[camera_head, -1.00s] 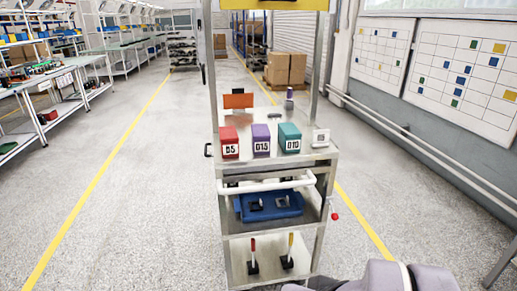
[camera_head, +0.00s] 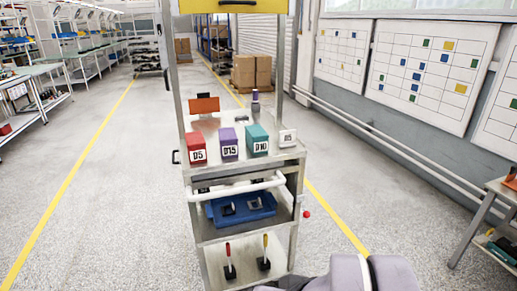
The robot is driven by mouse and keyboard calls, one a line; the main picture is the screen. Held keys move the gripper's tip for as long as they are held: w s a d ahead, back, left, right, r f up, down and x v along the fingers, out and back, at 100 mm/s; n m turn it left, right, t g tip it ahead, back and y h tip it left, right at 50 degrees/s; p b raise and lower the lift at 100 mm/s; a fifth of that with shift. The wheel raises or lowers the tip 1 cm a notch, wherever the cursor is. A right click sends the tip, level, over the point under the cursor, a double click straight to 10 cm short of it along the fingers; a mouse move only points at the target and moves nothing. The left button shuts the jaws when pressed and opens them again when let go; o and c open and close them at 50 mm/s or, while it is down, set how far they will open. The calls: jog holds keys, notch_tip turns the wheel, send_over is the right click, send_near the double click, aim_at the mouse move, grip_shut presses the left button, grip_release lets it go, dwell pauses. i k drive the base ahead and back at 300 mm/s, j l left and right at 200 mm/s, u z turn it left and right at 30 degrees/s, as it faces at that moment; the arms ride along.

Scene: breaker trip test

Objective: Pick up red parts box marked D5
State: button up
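The red parts box marked D5 (camera_head: 195,149) stands upright on the top shelf of a metal cart (camera_head: 285,156), at the shelf's left side. A purple box marked D15 (camera_head: 228,144) and a teal box marked D10 (camera_head: 256,141) stand to its right in a row. Part of my arm shows at the bottom, right of the cart's base, well below and away from the red box. My gripper's fingers are not in view.
A white handle bar (camera_head: 236,189) crosses the cart's front below the top shelf. A blue tray (camera_head: 240,207) sits on the middle shelf. A small white D5 sign (camera_head: 287,138) and an orange panel (camera_head: 204,105) share the top. Floor left of the cart is clear.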

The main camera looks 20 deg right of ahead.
aim_at(195, 142)
jog(key=i+l+u, duration=0.15)
jog(key=i+u, duration=0.25)
jog(key=i+l+u, duration=0.25)
jog(key=i+u, duration=0.15)
jog(key=i+l+u, duration=0.65)
jog(key=l+u, duration=0.2)
